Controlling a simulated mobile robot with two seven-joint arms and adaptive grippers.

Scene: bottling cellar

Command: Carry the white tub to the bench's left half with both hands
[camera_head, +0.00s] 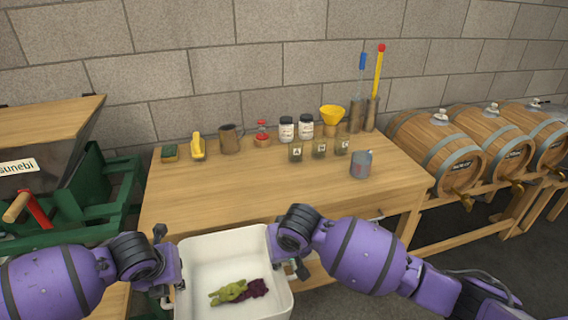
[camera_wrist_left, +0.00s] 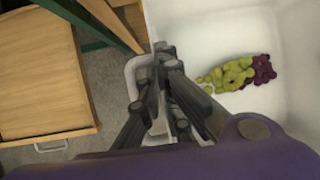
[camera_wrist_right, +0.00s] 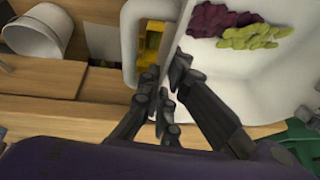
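The white tub (camera_head: 198,253) is in front of the bench (camera_head: 200,200), low in the head view, and overlaps the bench's front edge. Green grapes (camera_head: 229,292) and dark red grapes (camera_head: 253,290) lie inside it. My left gripper (camera_head: 176,278) is at the tub's left side; in the left wrist view its fingers (camera_wrist_left: 163,70) close on the rim and handle there. My right gripper (camera_head: 292,266) is at the right side; in the right wrist view its fingers (camera_wrist_right: 165,88) close on that rim. The tub looks about level; its underside is hidden.
Along the bench's back stand a sponge (camera_head: 170,153), a yellow object (camera_head: 198,147), a brown mug (camera_head: 230,139), jars (camera_head: 287,130) and a yellow funnel (camera_head: 332,116). A grey jug (camera_head: 361,164) stands at the right. The bench's left front is clear. A green-framed machine (camera_head: 100,190) stands left.

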